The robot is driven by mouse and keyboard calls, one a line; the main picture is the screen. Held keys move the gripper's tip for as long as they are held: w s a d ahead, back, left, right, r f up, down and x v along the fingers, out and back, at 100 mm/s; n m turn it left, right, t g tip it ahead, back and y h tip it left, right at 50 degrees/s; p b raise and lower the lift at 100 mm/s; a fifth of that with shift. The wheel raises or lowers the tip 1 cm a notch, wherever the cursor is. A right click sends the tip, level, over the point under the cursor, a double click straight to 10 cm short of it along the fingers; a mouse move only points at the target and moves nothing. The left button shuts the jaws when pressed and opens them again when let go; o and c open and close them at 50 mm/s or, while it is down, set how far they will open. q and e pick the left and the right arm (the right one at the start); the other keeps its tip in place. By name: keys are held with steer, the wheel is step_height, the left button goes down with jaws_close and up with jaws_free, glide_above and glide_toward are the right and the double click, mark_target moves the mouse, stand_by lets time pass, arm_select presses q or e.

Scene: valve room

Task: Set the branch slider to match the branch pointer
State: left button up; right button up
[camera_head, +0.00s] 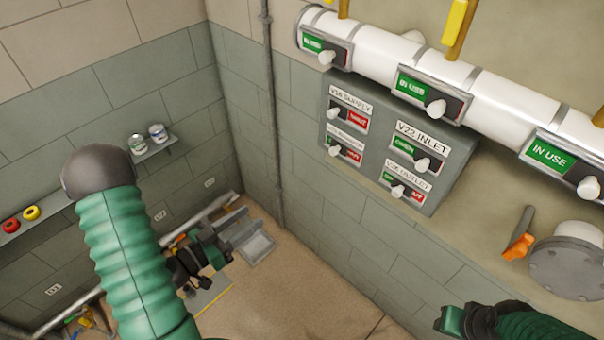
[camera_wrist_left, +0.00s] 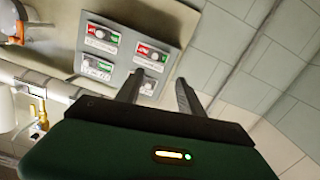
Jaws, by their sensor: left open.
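A grey panel (camera_head: 378,178) on the wall carries several sliders with white knobs. One is labelled V22 INLET (camera_head: 415,152), with green showing. The upper left one (camera_head: 348,115) shows red. Three IN USE sliders sit on the white pipe above: left (camera_head: 327,52), middle (camera_head: 430,98) and right (camera_head: 565,168). I cannot tell which slider is the branch one, and no branch pointer is readable. My left gripper (camera_head: 213,257) is open and empty, away from the panel; the panel also shows beyond its fingers in the left wrist view (camera_wrist_left: 160,92). My right gripper (camera_head: 450,320) is partly cut off.
A thin vertical pipe (camera_head: 272,130) runs along the wall left of the panel. An orange-handled lever (camera_head: 518,245) and a round grey flange (camera_head: 570,267) are at the right. A shelf (camera_head: 152,150) holds two small jars. The space before the panel looks clear.

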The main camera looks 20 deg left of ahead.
arm_select(q)
steer(key=b, duration=0.2)
glide_toward(331, 154)
steer(key=v, duration=0.7)
steer(key=shift+n+t, duration=0.3)
steer(key=shift+t, duration=0.1)
steer(key=p+x, duration=0.1)
steer(key=x, duration=0.4)
steer(key=p+x, duration=0.1)
steer(key=x, duration=0.4)
steer(key=f+p+x, duration=0.1)
steer(key=x, duration=0.4)
steer(key=shift+w+d, duration=0.15)
steer(key=shift+d, duration=0.05)
steer(key=shift+w+d+r, duration=0.1)
steer(key=shift+w+d, duration=0.2)
steer(key=shift+w, duration=0.1)
steer(key=shift+a, duration=0.25)
steer(key=c, duration=0.6)
steer(key=shift+d, duration=0.1)
jaws_close()
arm_select(e)
steer(key=shift+w+d+f, duration=0.15)
steer(key=shift+w+f, duration=0.1)
steer(key=shift+f, duration=0.2)
